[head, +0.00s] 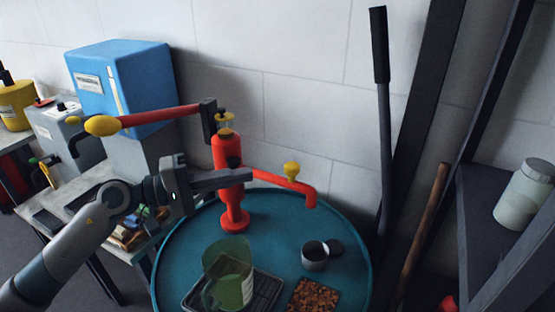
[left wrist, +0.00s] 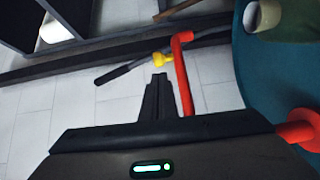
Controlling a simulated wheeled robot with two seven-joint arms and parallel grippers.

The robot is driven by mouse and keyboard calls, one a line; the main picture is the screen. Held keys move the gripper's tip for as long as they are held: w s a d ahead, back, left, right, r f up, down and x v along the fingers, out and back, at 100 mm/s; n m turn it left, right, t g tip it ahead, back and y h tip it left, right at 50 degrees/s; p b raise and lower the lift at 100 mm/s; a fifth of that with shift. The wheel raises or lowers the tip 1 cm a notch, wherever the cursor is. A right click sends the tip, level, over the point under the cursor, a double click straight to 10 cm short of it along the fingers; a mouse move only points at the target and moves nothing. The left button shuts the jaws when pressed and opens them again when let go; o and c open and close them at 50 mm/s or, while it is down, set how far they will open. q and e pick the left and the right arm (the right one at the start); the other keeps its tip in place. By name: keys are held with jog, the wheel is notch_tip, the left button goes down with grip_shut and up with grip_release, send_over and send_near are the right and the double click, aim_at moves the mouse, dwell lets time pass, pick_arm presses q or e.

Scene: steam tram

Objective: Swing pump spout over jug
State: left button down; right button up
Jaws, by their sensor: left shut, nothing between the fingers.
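The red pump (head: 229,150) stands upright on the round teal drum top. Its red spout (head: 268,178) reaches right from the body and bends down at the end, with a yellow knob (head: 291,169) on top. The green see-through jug (head: 230,284) stands in front of the pump, and the spout's end is right of it, not above. My left gripper (head: 249,175) is shut and empty, its fingers crossing in front of the pump body near the spout's root. In the left wrist view, the fingertips (left wrist: 159,77) are beside the spout (left wrist: 183,80); contact is unclear.
The jug is on a dark ribbed tray (head: 262,293) on the teal drum top (head: 345,258). A grey cup (head: 314,262) and a brown granular patch (head: 312,296) are to its right. The pump handle (head: 160,116) extends left. A blue box (head: 140,75) stands behind.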

aim_at(273, 176)
pick_arm(q)
jog(key=shift+w+a+r+m+t, duration=0.15)
jog(key=shift+w+a+m+t, duration=0.3)
jog(key=shift+w, duration=0.15)
pick_arm(e)
jog(key=shift+s+a, duration=0.1)
jog(key=shift+a, duration=0.25)
jog(key=shift+d, duration=0.15)
pick_arm(q)
jog(key=shift+d, duration=0.1)
pick_arm(e)
jog(key=shift+r, duration=0.1)
